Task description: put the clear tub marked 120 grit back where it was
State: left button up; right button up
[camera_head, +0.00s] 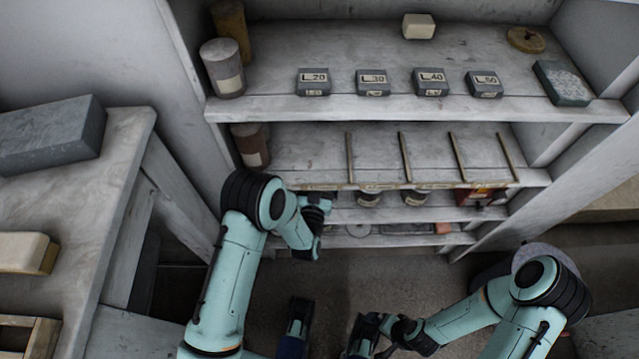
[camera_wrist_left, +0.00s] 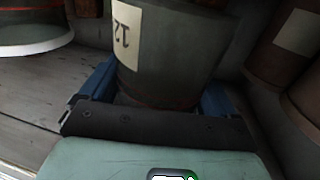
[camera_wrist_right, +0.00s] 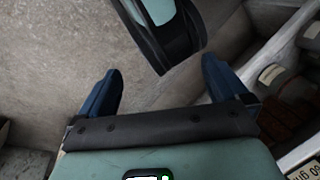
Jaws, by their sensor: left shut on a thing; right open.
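A dark grey, partly see-through tub (camera_wrist_left: 175,45) with a cream label fills the middle of the left wrist view. Its label shows part of a number, apparently 12, upside down; the rest is cut off. My left gripper (camera_wrist_left: 155,88) is shut on this tub, with a blue finger on either side. In the head view my left wrist hides the held tub. My right gripper (camera_wrist_right: 163,78) is open and empty, with blue fingers wide apart, low and away from the shelves. The middle shelf (camera_head: 376,160) has thin brass dividers and a labelled front edge.
Marked blocks (camera_head: 314,80) stand on the upper shelf. Jars (camera_head: 368,198) and a red box (camera_head: 478,198) sit below the middle shelf. A brown cylinder (camera_head: 250,145) stands at that shelf's left end. The bays between the dividers look empty.

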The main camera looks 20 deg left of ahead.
pick_arm(q)
notch_tip(320, 180, down, 3)
jog(key=shift+f+b, duration=0.15)
jog(key=shift+b, duration=0.3)
jog(key=shift+w+f, duration=0.2)
jog(key=shift+f, duration=0.05)
pick_arm(e)
jog(key=shift+w+d+f+t, duration=0.25)
jog(key=shift+w+f, duration=0.1)
jog(key=shift+w, duration=0.15)
jog(key=shift+w+d+f+t, duration=0.15)
jog(key=shift+w+d+f, duration=0.05)
jog(key=shift+w+f, duration=0.2)
pick_arm(q)
jog(key=shift+f, duration=0.1)
pick_arm(e)
jog(key=shift+w, duration=0.1)
pick_arm(q)
jog(key=o, duration=0.8)
jog(key=shift+o, duration=0.2)
pick_arm(e)
jog(key=shift+w, duration=0.1)
